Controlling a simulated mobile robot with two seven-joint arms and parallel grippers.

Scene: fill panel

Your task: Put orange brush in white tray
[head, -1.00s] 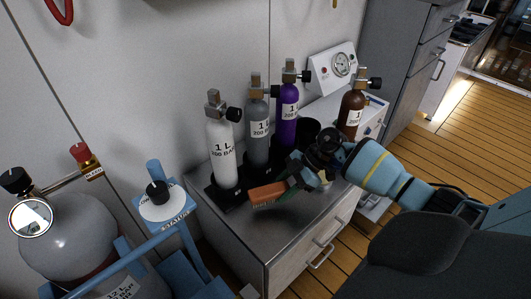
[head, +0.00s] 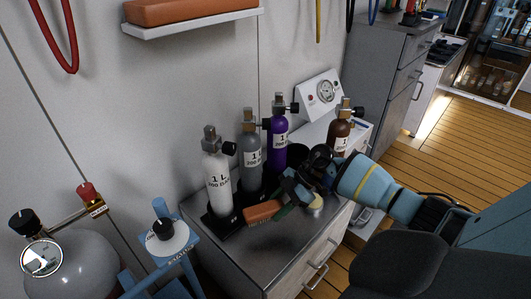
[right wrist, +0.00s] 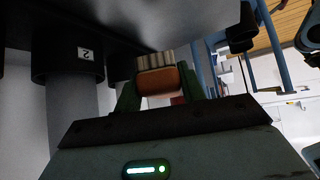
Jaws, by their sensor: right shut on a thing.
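The orange brush (head: 264,211) is held in my right gripper (head: 287,199) just above the front of the metal cabinet top, beside the bottle stand. In the right wrist view, the brush's orange back (right wrist: 160,82) and pale bristles show between the green fingers, which are shut on it. A white tray-like shelf (head: 200,24) is fixed on the wall at the top, with a long orange-brown block on it. It is high above and away from the gripper. My left gripper is not in view.
White (head: 217,180), grey (head: 250,150), purple (head: 279,140) and brown (head: 340,136) bottles stand close behind the gripper. A large grey cylinder (head: 75,268) and blue frame are at the lower left. A gauge panel (head: 320,93) is behind. The cabinet's front top (head: 270,258) is clear.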

